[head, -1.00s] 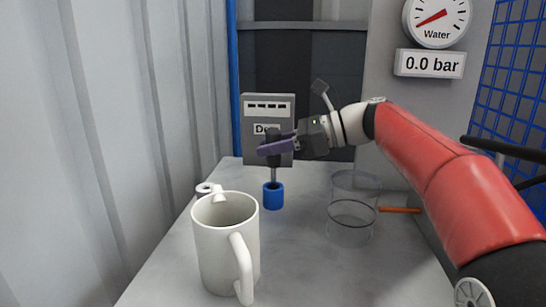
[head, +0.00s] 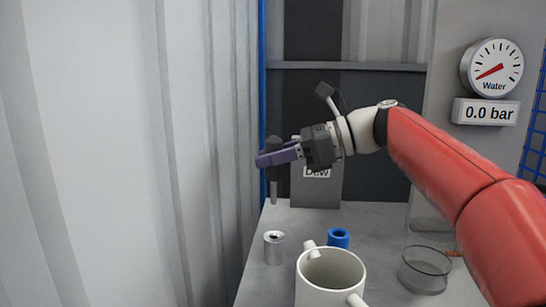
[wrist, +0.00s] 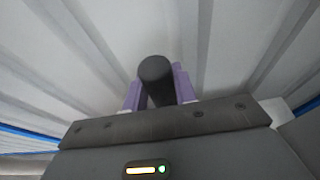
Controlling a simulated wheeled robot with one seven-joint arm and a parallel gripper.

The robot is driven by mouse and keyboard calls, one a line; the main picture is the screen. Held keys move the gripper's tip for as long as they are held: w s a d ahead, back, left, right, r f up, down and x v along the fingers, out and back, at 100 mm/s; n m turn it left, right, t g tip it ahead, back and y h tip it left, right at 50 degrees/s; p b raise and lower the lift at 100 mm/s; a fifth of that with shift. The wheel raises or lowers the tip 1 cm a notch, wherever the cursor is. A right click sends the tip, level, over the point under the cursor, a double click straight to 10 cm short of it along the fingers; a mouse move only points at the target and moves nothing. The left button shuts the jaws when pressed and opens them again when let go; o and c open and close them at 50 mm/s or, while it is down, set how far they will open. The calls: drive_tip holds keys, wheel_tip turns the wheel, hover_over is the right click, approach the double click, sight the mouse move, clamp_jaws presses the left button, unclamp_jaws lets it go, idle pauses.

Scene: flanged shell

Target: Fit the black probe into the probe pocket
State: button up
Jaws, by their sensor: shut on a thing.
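The black probe (head: 273,150) is held upright by its dark handle, its thin metal shaft pointing down. My gripper (head: 268,158), with purple fingers, is shut around the handle. In the wrist view the round black end of the probe (wrist: 155,70) shows between the purple fingers (wrist: 158,92). A short silver cylinder (head: 274,247) with a hole in its top stands on the table, below the probe in the picture. A blue cylinder (head: 338,238) with an open top stands to its right. No label shows which one is the probe pocket.
A clear glass dish (head: 425,270) is on the right. A grey box marked "Dew" (head: 317,190) stands behind my gripper. The ribbed wall (head: 140,150) is close on the left.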

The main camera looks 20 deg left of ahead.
sight(274, 186)
idle(0.4)
drive_tip(key=shift+f+b, duration=1.75)
drive_tip(key=shift+f, duration=1.15)
drive_tip(key=shift+d+r+p, duration=0.1)
drive_tip(key=shift+p, duration=1.25)
drive_tip(key=shift+f+b, duration=1.35)
drive_tip(key=shift+f, duration=1.75)
drive_tip(key=o, duration=1.1)
drive_tip(key=v, duration=0.7)
drive_tip(key=shift+d+p, duration=0.3)
drive_tip(key=shift+d, duration=0.1)
